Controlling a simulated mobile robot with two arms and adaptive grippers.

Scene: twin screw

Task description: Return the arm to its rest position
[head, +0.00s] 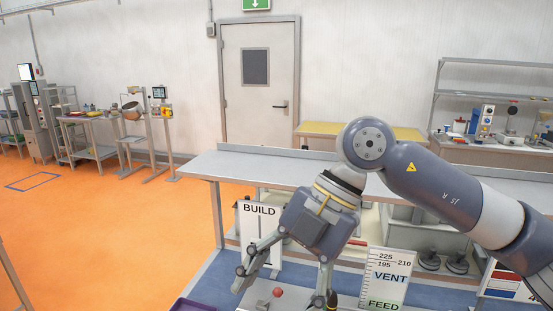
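My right arm comes in from the right, and its gripper (279,293) hangs down at the lower middle of the head view. Its two fingers are spread wide apart, with nothing seen between them in their grip. A red ball-shaped knob (278,292) shows between the fingertips, over a grey surface; I cannot tell how far below the fingers it is. The right fingertip is partly cut by the bottom edge of the frame. My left gripper is not in view.
A BUILD sign (259,222) and a VENT/FEED sign (388,280) flank the gripper. A purple tray edge (192,306) shows at the bottom. The orange floor (100,235) at left is largely clear.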

